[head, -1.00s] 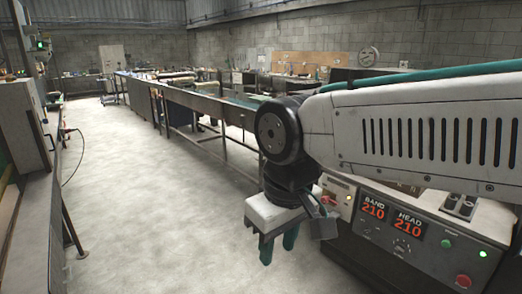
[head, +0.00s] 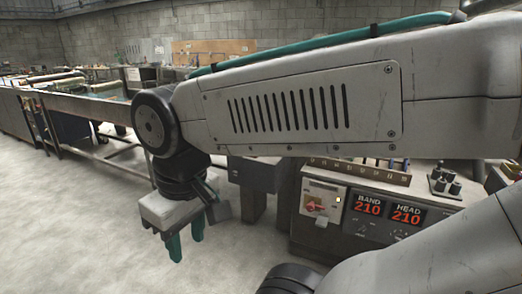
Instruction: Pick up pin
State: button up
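My gripper (head: 186,246) hangs below the wrist at lower left, over the floor. Its two teal fingers point down with a gap between them, and nothing shows in the gap. A long rack (head: 360,172) with a row of holes or marks along its front lies on top of the control cabinet. Several small upright pegs (head: 391,164) stand at the rack's right part; I cannot tell which of them, if any, is the pin. My gripper is well to the left of the rack and lower. My arm hides part of the area behind the rack.
The control cabinet (head: 325,235) has red BAND and HEAD displays reading 210. Dark knobbed fittings (head: 445,184) stand on its right top. A long conveyor table (head: 85,107) runs along the left. The floor (head: 70,220) at lower left is clear.

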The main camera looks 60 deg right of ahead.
aim_at(439, 164)
jog(key=z, duration=0.7)
jog(key=i, duration=0.95)
jog(key=z, duration=0.9)
jog(key=i, duration=0.3)
jog(key=z, duration=4.2)
jog(key=i, duration=0.95)
jog(key=u, duration=0.5)
